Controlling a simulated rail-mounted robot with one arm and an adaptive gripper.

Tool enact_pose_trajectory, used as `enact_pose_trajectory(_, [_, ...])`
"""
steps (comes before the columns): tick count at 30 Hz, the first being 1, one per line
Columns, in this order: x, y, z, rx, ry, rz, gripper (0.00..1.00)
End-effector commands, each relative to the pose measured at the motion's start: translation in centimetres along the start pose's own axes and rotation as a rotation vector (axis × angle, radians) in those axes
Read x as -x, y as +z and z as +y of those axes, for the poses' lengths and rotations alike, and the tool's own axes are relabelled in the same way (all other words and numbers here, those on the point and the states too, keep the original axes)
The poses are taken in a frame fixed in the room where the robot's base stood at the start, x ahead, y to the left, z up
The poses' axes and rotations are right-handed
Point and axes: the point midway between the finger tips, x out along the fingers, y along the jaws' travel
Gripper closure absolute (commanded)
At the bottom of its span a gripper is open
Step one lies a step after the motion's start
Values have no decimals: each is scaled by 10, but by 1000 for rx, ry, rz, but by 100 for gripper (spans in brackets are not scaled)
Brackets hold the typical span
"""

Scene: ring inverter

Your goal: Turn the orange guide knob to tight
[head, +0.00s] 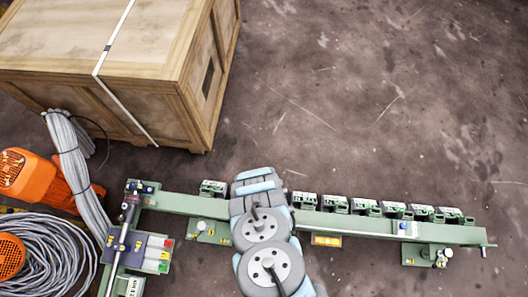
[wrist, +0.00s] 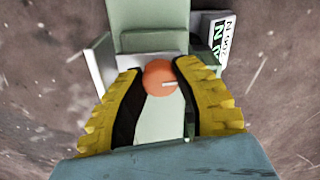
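The round orange guide knob (wrist: 160,77) shows near the middle of the wrist view, with a short white mark on its lower right face. My gripper (wrist: 158,70) has its two yellow fingers with dark pads at the left and right sides of the knob. The fingertips lean inward and appear to touch it on both sides. A pale green bracket (wrist: 150,15) lies behind the knob. I cannot read a tight marking. In the head view my arm covers the gripper and the knob.
A green rail (head: 450,235) with several small green units crosses the floor under my arm. A wooden crate (head: 130,60) stands at upper left. An orange motor (head: 30,175) and grey cable coils (head: 50,250) lie at left. Floor at upper right is clear.

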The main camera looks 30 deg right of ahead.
Motion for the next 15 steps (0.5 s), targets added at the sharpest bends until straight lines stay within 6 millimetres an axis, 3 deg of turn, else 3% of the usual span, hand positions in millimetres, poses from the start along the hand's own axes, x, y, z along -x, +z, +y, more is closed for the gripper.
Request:
enact_pose_trajectory(1, [-1,1,0,1,0,0,57])
enact_pose_trajectory(3, [0,1,0,1,0,0,37])
enact_pose_trajectory(15, [0,0,1,2,2,-1,37])
